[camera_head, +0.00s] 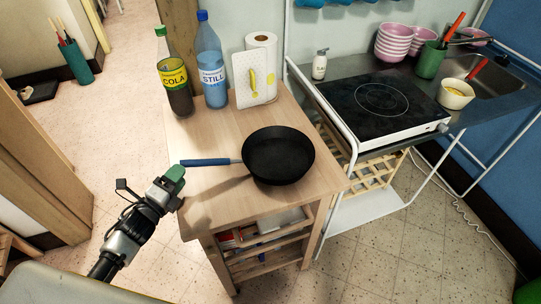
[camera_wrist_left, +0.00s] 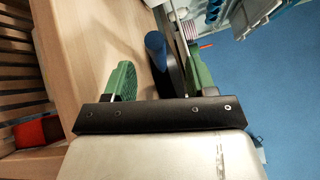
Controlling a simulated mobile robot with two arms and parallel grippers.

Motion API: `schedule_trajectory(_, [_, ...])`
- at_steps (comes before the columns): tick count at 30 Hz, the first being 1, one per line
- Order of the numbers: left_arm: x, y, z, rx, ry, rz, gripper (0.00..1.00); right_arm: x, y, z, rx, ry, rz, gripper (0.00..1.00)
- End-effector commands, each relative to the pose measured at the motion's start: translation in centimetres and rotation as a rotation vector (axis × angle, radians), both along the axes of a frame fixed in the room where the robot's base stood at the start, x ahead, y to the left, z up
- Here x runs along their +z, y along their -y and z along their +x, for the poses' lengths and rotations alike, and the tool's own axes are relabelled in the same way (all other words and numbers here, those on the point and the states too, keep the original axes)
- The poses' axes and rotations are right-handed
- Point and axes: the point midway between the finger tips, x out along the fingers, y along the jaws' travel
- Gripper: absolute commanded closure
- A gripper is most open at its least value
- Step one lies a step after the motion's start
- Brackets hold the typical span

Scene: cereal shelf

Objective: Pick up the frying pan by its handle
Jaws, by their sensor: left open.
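The black frying pan (camera_head: 278,155) sits on the wooden cart top, its blue handle (camera_head: 208,162) pointing left toward the cart's left edge. My left gripper (camera_head: 176,176) is at that edge, close to the handle's end. In the left wrist view, the gripper (camera_wrist_left: 158,60) is open, with its green fingers apart. The blue handle end (camera_wrist_left: 155,42) shows between the fingers there, nearer the right one. I cannot tell whether a finger touches it. My right gripper is not in view.
The wooden cart (camera_head: 215,195) also holds a cola bottle (camera_head: 176,85), a water bottle (camera_head: 211,70) and a paper towel roll (camera_head: 262,45) behind the pan. A black cooktop (camera_head: 375,105) stands to the right. Floor is free left of the cart.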

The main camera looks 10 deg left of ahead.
Motion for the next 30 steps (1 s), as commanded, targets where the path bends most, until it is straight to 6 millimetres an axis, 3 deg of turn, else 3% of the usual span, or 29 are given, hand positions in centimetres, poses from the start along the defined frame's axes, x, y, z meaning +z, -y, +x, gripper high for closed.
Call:
schedule_trajectory(4, [0.0,0.3,0.9,0.000,0.000,-0.001,0.44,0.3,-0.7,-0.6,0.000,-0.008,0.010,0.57])
schedule_trajectory(12, [-0.2,1.5,4.3,0.001,0.000,-0.001,0.44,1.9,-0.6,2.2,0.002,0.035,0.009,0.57])
schedule_trajectory(15, [-0.3,1.8,5.2,0.001,-0.001,-0.001,0.44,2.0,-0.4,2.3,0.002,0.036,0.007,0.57])
schedule_trajectory(24, [-0.4,1.9,5.6,0.000,-0.001,-0.001,0.44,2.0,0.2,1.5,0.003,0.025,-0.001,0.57])
schedule_trajectory(30, [-0.4,1.9,5.6,0.000,-0.001,0.000,0.73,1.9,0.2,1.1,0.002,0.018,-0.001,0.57])
